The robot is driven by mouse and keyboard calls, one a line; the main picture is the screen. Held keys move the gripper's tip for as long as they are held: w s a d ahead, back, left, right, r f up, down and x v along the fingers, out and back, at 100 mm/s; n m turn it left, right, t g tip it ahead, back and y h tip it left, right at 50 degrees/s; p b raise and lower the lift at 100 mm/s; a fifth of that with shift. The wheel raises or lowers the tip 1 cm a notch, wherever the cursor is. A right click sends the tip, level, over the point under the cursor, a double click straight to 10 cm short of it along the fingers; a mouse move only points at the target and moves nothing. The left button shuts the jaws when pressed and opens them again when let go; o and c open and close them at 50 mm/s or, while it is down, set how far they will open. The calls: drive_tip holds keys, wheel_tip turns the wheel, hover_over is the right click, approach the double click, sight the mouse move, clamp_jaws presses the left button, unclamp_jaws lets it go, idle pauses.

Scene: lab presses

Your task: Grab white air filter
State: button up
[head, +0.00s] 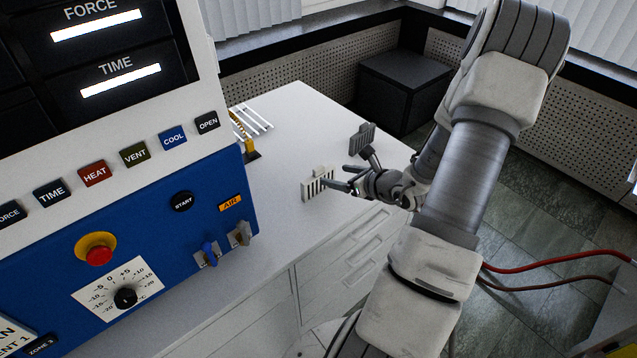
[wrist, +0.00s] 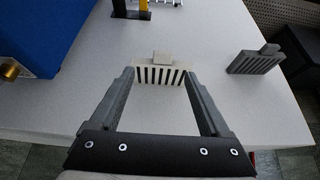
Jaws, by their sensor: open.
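The white air filter (head: 318,184) is a small slotted block with a tab on top, standing upright on the white counter. In the wrist view the white air filter (wrist: 160,74) sits between the tips of my open fingers. My gripper (head: 345,180) reaches it from the right in the head view. In the wrist view my gripper (wrist: 160,82) has one finger on each side of the filter. I cannot tell whether the fingers touch it. A grey filter of similar shape (head: 362,138) stands farther back, and it also shows at the right in the wrist view (wrist: 256,62).
The white counter (head: 290,110) is clear around the filters. A blue and white press panel (head: 150,210) stands at the left. A yellow and black piece (head: 246,135) and a white rack (head: 258,118) lie farther back. Drawers (head: 345,255) are below the counter's front edge.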

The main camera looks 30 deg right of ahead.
sight(320, 169)
drive_tip(key=x, duration=0.7)
drive_tip(key=shift+w+d+r, duration=0.1)
drive_tip(key=shift+w+d, duration=0.1)
drive_tip(key=shift+w, duration=0.25)
clamp_jaws()
